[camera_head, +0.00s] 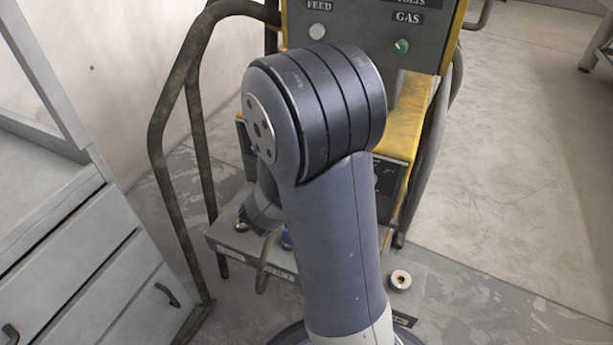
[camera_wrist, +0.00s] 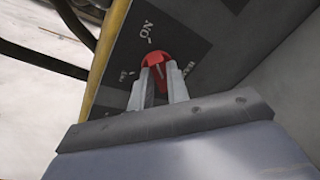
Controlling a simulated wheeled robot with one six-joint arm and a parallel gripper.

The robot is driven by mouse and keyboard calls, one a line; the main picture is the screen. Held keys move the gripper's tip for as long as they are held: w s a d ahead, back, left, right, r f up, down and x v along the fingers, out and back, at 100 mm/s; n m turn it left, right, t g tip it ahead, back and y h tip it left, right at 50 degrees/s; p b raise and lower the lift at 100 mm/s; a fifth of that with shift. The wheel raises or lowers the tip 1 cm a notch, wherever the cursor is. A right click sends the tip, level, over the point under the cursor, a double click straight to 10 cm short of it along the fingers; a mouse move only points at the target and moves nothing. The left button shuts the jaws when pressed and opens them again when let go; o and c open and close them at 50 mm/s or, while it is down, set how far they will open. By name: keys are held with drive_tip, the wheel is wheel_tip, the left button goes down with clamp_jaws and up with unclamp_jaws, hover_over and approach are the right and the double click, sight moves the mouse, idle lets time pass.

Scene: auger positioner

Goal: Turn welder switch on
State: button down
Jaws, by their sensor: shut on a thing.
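The welder (camera_head: 365,20) stands in front of me, a dark panel with yellow edges. My own arm covers much of it in the head view, and my gripper is hidden there. In the wrist view, a red switch knob (camera_wrist: 156,62) sits on the dark panel (camera_wrist: 195,30). A white label above the knob reads "ON", seen upside down, and other labels lie to its sides, too small to read surely. My gripper (camera_wrist: 158,78) has its two fingers on either side of the red knob, shut on it.
A green gas knob (camera_head: 401,46) and a pale feed knob (camera_head: 317,31) sit on the upper panel. A dark tube frame (camera_head: 160,140) stands at the left of the welder. Grey drawers (camera_head: 85,270) fill the lower left.

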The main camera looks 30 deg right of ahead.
drive_tip(key=shift+m+b, duration=0.4)
drive_tip(key=shift+b, duration=0.1)
drive_tip(key=c, duration=1.4)
unclamp_jaws()
drive_tip(key=shift+o, duration=0.2)
drive_tip(key=p+v, duration=0.3)
drive_tip(key=v, duration=0.7)
drive_tip(key=shift+s+a+r, duration=0.1)
drive_tip(key=shift+s+a, duration=0.1)
drive_tip(key=shift+s, duration=0.15)
